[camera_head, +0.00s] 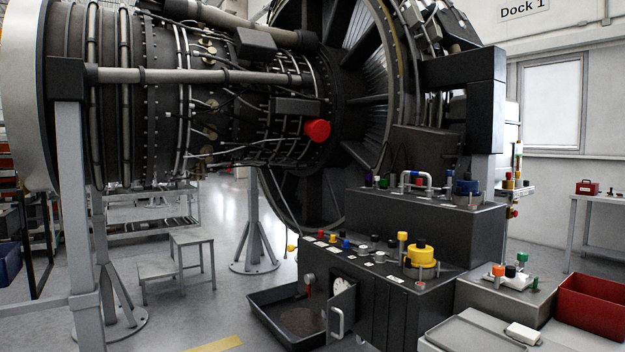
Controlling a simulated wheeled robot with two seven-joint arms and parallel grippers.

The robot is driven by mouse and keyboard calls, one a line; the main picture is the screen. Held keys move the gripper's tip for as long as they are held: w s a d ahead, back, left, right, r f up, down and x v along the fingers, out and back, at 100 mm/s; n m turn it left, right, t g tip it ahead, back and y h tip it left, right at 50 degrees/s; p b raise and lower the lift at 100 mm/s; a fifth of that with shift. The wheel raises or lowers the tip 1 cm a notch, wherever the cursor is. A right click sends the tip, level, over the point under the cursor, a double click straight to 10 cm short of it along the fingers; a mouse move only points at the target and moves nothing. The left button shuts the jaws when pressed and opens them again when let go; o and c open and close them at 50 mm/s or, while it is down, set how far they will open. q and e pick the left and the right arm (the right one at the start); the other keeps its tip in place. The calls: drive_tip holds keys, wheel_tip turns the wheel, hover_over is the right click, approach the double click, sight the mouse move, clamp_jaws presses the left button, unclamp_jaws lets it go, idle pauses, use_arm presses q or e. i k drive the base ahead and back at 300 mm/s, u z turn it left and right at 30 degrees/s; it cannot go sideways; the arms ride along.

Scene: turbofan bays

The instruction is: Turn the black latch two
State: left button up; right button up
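Neither of my grippers is in view. I cannot tell which part is black latch two. The dark stepped console (420,220) at centre right carries several small coloured knobs and fittings, too small to tell apart clearly. A large yellow knob (421,257) stands on its lower step, with a thinner yellow-topped post (402,245) beside it. Small black knobs show on the lower step. A light pipe handle (415,177) and a blue knob (466,186) are on the upper step. A small door (342,312) stands open on the console's front, by a round gauge.
A turbofan engine (160,100) with a red cap (317,130) hangs on grey stands. A black tray (290,318) sits low left of the console. A red bin (592,305) and a grey box (505,297) stand at right. A step stool (192,255) stands on open floor.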

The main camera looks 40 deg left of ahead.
sight(392, 243)
drive_tip(key=u, duration=0.65)
drive_tip(key=i, duration=1)
drive_tip(key=u, duration=0.2)
